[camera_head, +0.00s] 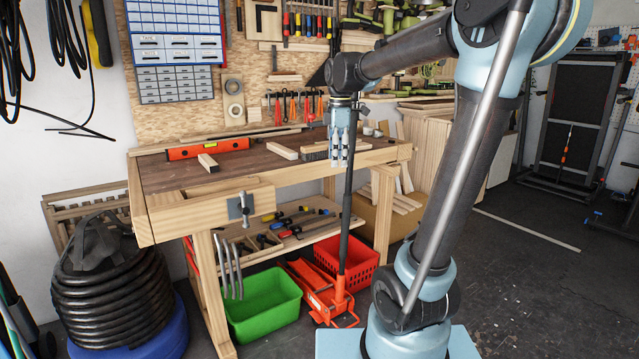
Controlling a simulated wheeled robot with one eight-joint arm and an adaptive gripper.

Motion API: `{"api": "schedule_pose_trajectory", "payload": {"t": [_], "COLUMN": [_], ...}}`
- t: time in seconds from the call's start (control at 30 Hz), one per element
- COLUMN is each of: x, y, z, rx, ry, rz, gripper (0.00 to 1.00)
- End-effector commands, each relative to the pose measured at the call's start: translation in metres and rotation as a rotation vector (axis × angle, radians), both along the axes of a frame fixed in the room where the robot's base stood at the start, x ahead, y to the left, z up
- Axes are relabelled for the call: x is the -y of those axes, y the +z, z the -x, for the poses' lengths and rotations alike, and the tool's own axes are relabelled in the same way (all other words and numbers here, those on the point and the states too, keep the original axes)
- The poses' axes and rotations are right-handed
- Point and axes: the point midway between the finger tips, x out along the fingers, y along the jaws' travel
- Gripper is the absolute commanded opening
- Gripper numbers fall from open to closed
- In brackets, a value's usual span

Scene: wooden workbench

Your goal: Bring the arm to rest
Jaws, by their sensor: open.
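My arm reaches in from the right, bends at a dark elbow and comes down over the wooden workbench (168,172). My gripper (339,162) hangs pointing down at the right part of the bench, near its front edge. It is open, and nothing shows between its fingers. I cannot tell whether the fingertips are over the bench top or just in front of its edge.
An orange spirit level (207,149) and wood blocks (208,162) lie on the bench. Tools lie on the lower shelf (309,238). Below stand a green bin (262,303), a red crate (352,266) and a red floor jack (322,290) with an upright handle.

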Motion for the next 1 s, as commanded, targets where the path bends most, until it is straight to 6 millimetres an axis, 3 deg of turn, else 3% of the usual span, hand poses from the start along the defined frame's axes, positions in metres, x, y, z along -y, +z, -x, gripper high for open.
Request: {"api": "schedule_pose_trajectory", "payload": {"t": [0.2,0.5,0.8,1.0], "x": [0.043,0.086,0.116,0.127], "y": [-0.032,-0.088,-0.159,-0.202], "z": [0.056,0.129,0.196,0.228], "rx": [0.026,0.059,0.087,0.102], "ry": [-0.333,-0.790,-1.245,-1.489], "rz": [-0.024,-0.067,-0.123,-0.161], "gripper": [0.55,0.55,0.55,0.55]}}
